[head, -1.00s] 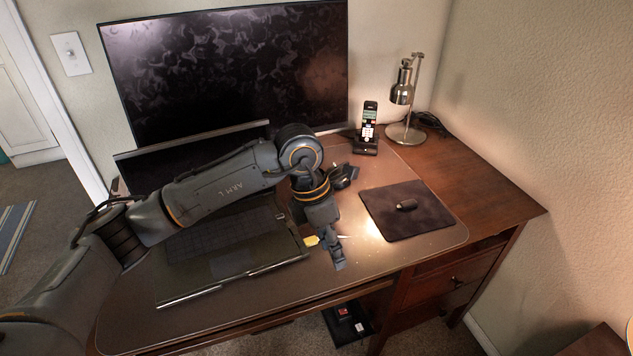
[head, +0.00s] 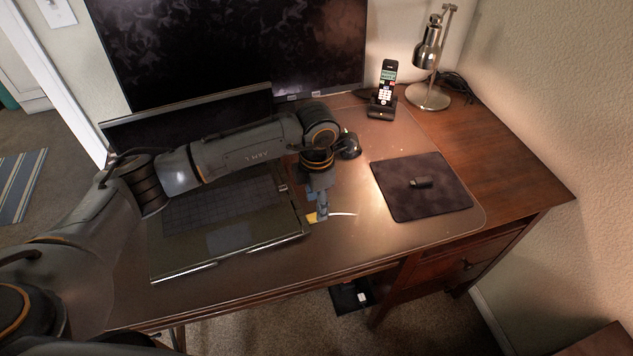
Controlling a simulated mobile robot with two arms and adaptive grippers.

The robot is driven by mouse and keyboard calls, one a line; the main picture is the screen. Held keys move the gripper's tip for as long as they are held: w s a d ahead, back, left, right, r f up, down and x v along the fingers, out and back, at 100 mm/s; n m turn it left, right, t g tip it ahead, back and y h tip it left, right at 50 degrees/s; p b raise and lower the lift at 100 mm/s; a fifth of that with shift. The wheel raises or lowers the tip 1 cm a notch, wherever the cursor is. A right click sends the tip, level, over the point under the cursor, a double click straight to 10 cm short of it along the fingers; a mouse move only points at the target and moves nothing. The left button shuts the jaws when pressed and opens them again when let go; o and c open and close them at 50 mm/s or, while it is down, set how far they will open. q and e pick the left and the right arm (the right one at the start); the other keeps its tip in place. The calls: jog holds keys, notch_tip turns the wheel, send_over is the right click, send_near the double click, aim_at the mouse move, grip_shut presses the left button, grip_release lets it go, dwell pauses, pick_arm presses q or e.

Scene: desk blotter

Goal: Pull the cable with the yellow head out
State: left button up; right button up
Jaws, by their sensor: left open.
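The yellow cable head (head: 312,218) is at the right side of the open laptop (head: 226,240), near its front right corner. A short pale cable (head: 342,214) runs from it to the right over the blotter. My left gripper (head: 322,216) points down just right of the yellow head and hides part of it and of the cable. Its jaws are open. I cannot tell whether the fingers touch the head or the cable. My right gripper does not show.
A black mouse pad (head: 402,205) with a small dark device (head: 421,182) lies to the right. A cordless phone (head: 385,90) and a metal lamp (head: 428,70) stand behind. A large monitor (head: 230,45) stands at the back. The blotter (head: 360,246) is clear in front.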

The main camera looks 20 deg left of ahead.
aim_at(311, 219)
pick_arm(q)
notch_tip(311, 219, down, 2)
jog(key=shift+s+f, duration=0.1)
jog(key=shift+f, duration=0.85)
jog(key=shift+c, duration=0.4)
grip_shut()
jog(key=shift+d, duration=0.1)
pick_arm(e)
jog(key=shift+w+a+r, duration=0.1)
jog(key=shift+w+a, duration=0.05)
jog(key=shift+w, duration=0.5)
